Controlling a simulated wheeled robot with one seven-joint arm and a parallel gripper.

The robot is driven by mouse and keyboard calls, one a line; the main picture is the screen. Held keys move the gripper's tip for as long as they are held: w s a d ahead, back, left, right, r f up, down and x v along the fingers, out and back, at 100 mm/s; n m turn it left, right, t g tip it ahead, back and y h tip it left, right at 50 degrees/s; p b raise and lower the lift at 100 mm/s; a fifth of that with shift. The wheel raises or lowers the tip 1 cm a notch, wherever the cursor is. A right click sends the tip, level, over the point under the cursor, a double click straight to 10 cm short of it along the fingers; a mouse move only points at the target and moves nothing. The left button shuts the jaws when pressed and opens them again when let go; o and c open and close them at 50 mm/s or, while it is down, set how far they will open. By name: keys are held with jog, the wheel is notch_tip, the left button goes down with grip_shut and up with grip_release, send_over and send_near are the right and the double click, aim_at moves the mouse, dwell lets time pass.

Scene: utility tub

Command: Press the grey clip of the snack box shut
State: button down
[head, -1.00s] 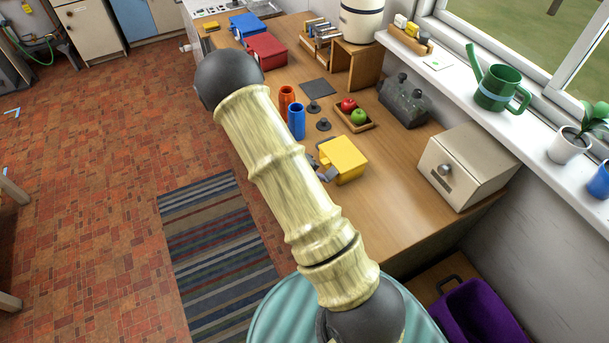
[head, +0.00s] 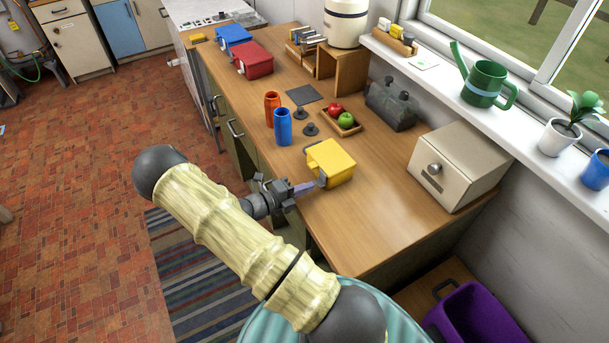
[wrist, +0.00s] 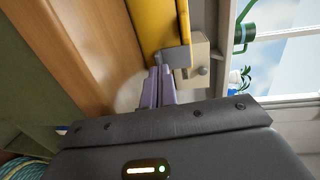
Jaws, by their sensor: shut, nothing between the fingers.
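The yellow snack box (head: 334,160) stands on the wooden worktop, near its front edge. Its grey clip (head: 322,181) is on the side facing my gripper, at the lower corner in the head view. My gripper (head: 312,187) is shut and empty, its purple-grey fingers pointing at the clip. In the wrist view the fingertips (wrist: 160,70) are right at the grey clip (wrist: 177,57), below the yellow wall (wrist: 158,25). I cannot tell whether they touch it, or whether the clip is fully closed.
An orange cup (head: 272,109) and a blue cup (head: 283,127) stand behind the box, near a fruit tray (head: 352,130). A cream bin (head: 458,165) stands to the right. Red (head: 253,60) and blue (head: 233,37) boxes are farther back. The front right worktop is clear.

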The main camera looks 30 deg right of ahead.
jog(key=shift+a, duration=0.1)
jog(key=a+b, duration=0.2)
jog(key=a, duration=1.2)
jog(key=shift+w, duration=0.3)
jog(key=shift+d, duration=0.1)
